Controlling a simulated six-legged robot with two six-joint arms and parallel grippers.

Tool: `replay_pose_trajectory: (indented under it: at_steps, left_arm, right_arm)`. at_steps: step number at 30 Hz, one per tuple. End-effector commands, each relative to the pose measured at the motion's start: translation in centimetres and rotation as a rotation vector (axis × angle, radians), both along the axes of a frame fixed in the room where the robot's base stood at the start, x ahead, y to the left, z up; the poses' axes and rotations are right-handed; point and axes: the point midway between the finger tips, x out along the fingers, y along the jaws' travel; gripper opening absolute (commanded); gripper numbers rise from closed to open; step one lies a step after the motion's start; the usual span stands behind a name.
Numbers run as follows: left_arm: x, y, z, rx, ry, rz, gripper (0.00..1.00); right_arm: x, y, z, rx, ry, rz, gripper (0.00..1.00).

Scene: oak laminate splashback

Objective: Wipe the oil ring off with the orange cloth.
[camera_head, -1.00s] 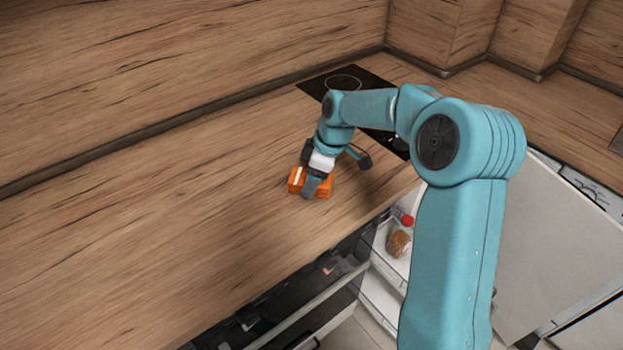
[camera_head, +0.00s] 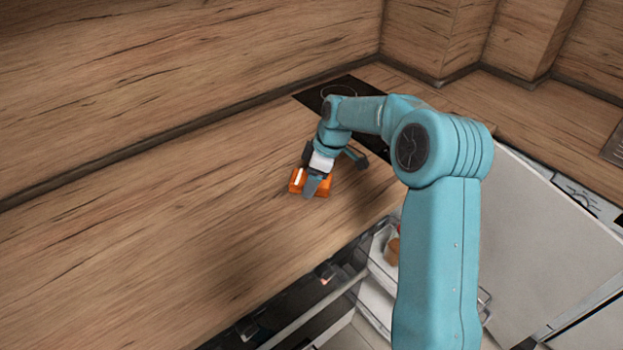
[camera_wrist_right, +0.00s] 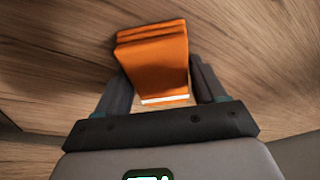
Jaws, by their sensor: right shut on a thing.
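The orange cloth (camera_head: 297,181) is a folded block with a pale stripe. It is at the worktop surface, left of the black hob, and my right gripper (camera_head: 314,184) is shut on it. In the right wrist view the cloth (camera_wrist_right: 158,62) sits between the two dark fingers of the right gripper (camera_wrist_right: 160,88), with its folded layers facing away from me. I cannot tell whether the cloth presses on the wood. No oil ring can be made out on the wood in either view. My left gripper is not in view.
The wooden worktop (camera_head: 150,240) is clear to the left. A black hob (camera_head: 345,84) lies behind my arm. Below the front edge, an open drawer or rack (camera_head: 300,320) and an open fridge-like compartment with a jar (camera_head: 391,250) show. A wooden splashback (camera_head: 180,70) bounds the back.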

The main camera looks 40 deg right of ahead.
Motion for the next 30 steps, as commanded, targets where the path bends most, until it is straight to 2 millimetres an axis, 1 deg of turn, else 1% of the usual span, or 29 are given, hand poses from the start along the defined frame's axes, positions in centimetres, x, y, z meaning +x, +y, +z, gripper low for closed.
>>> replay_pose_trajectory:
  at_steps: [9,17,24,30]
  left_arm:
    - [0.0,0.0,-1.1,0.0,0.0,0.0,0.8]
    - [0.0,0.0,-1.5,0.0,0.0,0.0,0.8]
    - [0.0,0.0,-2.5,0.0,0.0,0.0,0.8]
    - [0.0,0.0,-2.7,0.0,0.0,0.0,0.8]
  right_arm:
    - [-0.8,1.3,-0.1,0.0,-0.001,0.002,0.45]
    - [-1.2,1.8,0.0,0.0,-0.002,0.001,0.45]
    - [-1.9,3.0,-0.2,0.0,-0.001,0.002,0.45]
    - [-2.2,3.4,-0.2,0.0,0.0,0.001,0.45]
